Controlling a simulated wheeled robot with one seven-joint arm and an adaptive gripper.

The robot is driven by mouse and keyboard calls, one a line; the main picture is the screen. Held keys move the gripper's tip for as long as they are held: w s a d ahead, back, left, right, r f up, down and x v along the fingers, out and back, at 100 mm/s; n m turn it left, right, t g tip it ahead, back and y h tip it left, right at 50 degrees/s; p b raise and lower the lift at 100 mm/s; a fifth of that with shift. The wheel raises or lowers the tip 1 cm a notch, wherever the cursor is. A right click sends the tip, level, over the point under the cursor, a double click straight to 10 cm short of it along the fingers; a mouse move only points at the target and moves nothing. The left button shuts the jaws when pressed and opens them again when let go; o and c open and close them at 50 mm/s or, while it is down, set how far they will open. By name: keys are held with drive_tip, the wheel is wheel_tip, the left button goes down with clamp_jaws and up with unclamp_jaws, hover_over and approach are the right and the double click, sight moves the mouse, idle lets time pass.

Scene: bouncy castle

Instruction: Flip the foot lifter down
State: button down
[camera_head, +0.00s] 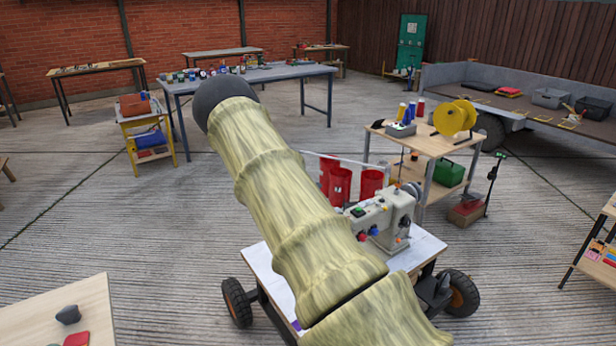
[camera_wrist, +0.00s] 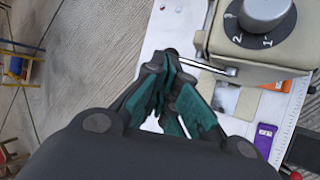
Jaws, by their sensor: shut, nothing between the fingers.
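The cream sewing machine (camera_head: 392,212) stands on a white-topped wheeled table in the head view. In the wrist view its head end (camera_wrist: 262,52) is at the upper right, with a grey dial (camera_wrist: 264,16) numbered on a dark ring. A thin silver lever (camera_wrist: 215,68), likely the foot lifter, sticks out left from the machine's edge. My gripper (camera_wrist: 172,60) has its fingers together and empty, with the tips beside the lever's outer end. I cannot tell if they touch. In the head view my arm hides the gripper and part of the machine.
A purple item (camera_wrist: 265,138) lies on the white tabletop (camera_wrist: 178,28). A wooden cart (camera_head: 432,143) with a yellow spool (camera_head: 455,118) is behind to the right.

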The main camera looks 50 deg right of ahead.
drive_tip(key=w+r+p+v, duration=0.1)
drive_tip(key=w+v, duration=0.1)
drive_tip(key=v, duration=1.1)
drive_tip(key=shift+r, duration=0.4)
drive_tip(key=shift+d, duration=0.1)
drive_tip(key=shift+f, duration=0.1)
drive_tip(key=s+a+f+m+y, duration=0.15)
drive_tip(key=s+a+f, duration=0.25)
drive_tip(key=a+f, duration=0.45)
drive_tip(key=s+a+f+m+g+y+p, duration=0.15)
drive_tip(key=s+a+f, duration=0.25)
drive_tip(key=a+f, duration=0.4)
drive_tip(key=s+a+f+m+y, duration=0.1)
drive_tip(key=s+a+f+m, duration=0.25)
drive_tip(key=a+f, duration=0.5)
drive_tip(key=s+a+f+m+g+y, duration=0.2)
drive_tip(key=s+a+m, duration=0.4)
drive_tip(key=s+a, duration=1.9)
drive_tip(key=shift+s+a+f+m+y+p, duration=0.3)
drive_tip(key=shift+a+f+y, duration=0.4)
drive_tip(key=shift+a+f, duration=0.3)
